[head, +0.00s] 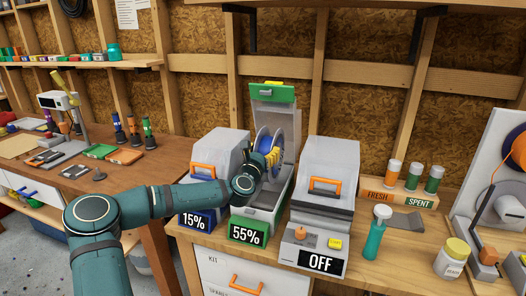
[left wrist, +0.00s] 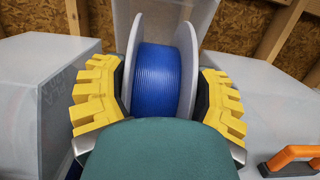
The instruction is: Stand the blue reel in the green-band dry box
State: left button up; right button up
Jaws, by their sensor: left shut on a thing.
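The blue reel (head: 263,139) has pale flanges and blue filament. It is upright at the open green-band dry box (head: 266,214), whose front display reads 55%. The box's clear lid with a green band (head: 272,94) stands raised behind the reel. My left gripper (head: 272,157) is shut on the reel from the front. In the left wrist view its yellow fingers (left wrist: 160,92) press on both flanges of the reel (left wrist: 163,80). The reel's lower part is hidden by the gripper and wrist, so I cannot tell whether it touches the box floor. My right gripper is out of view.
A closed dry box reading 15% (head: 217,154) stands close on the left, and one reading OFF (head: 328,168) on the right. Both have orange handles. A teal bottle (head: 375,238), a white jar (head: 452,261) and a rack of vials (head: 398,195) are further right.

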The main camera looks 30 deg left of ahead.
pick_arm(q)
jog(key=shift+s+f+b, duration=0.1)
jog(key=shift+b, duration=0.75)
notch_tip(320, 180, down, 2)
jog(key=shift+f+b, duration=0.1)
jog(key=shift+b, duration=0.85)
jog(key=shift+f, duration=1.1)
jog(key=shift+f, duration=1.3)
jog(key=shift+d+f, duration=0.1)
jog(key=shift+f, duration=0.9)
